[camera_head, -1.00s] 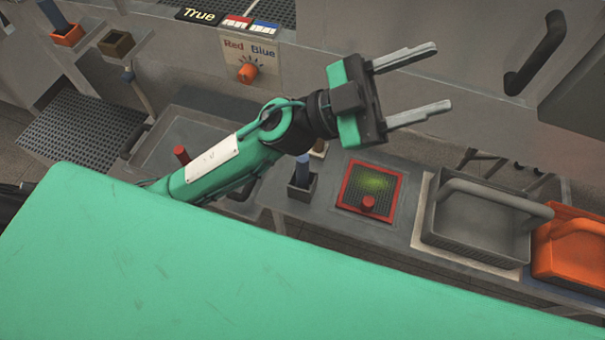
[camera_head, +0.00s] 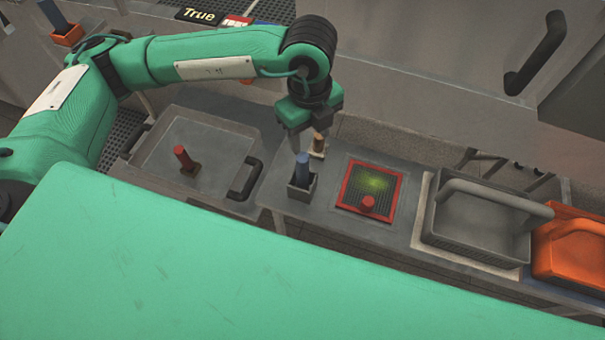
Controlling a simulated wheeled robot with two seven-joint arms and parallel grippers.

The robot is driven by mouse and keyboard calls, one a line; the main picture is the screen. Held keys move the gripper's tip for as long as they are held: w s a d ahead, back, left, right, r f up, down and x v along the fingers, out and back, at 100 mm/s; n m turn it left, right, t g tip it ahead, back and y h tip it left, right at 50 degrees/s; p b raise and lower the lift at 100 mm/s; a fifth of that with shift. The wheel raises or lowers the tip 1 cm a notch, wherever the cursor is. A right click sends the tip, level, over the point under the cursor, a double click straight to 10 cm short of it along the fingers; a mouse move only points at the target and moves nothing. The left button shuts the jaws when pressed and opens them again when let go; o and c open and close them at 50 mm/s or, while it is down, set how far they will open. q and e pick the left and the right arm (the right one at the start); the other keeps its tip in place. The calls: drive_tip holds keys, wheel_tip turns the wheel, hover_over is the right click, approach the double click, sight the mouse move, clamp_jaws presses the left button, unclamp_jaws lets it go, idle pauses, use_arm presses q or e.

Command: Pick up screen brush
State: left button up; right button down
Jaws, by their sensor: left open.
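I cannot tell for sure which item is the screen brush. A blue handle (camera_head: 303,164) stands upright in a small grey holder (camera_head: 301,188) on the grey bench. A small tan-brown handle (camera_head: 319,141) stands just behind it in a pale holder. My left gripper (camera_head: 308,139) points down right above these two, open. Its fingers are near the tops of the handles, and I cannot tell whether they touch. My right gripper is not in view.
A shallow grey tray (camera_head: 213,150) with a red-handled tool (camera_head: 183,157) lies left. A grey basket (camera_head: 470,222) and an orange container (camera_head: 570,250) stand right. A large green surface (camera_head: 250,270) fills the foreground. A grey machine wall rises behind.

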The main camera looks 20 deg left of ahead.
sight(305, 157)
use_arm(q)
drive_tip(key=shift+w+a+f, duration=0.1)
drive_tip(key=shift+w+a, duration=0.1)
drive_tip(key=shift+a, duration=0.2)
wheel_tip(305, 157, down, 8)
drive_tip(key=shift+f+p, duration=0.1)
drive_tip(key=shift+p, duration=0.95)
drive_tip(key=shift+s+a+f+p, duration=0.1)
drive_tip(key=shift+f+p, duration=0.2)
drive_tip(key=f, duration=0.1)
drive_tip(key=f+p, duration=0.1)
drive_tip(key=f, duration=0.1)
drive_tip(key=shift+s+a+f+p, duration=0.15)
drive_tip(key=shift+s+a+p, duration=0.1)
drive_tip(key=shift+p, duration=0.15)
drive_tip(key=shift+w+f, duration=0.1)
drive_tip(key=shift+f, duration=0.6)
drive_tip(key=c, duration=1.1)
drive_tip(key=shift+o, duration=0.2)
drive_tip(key=shift+r, duration=0.1)
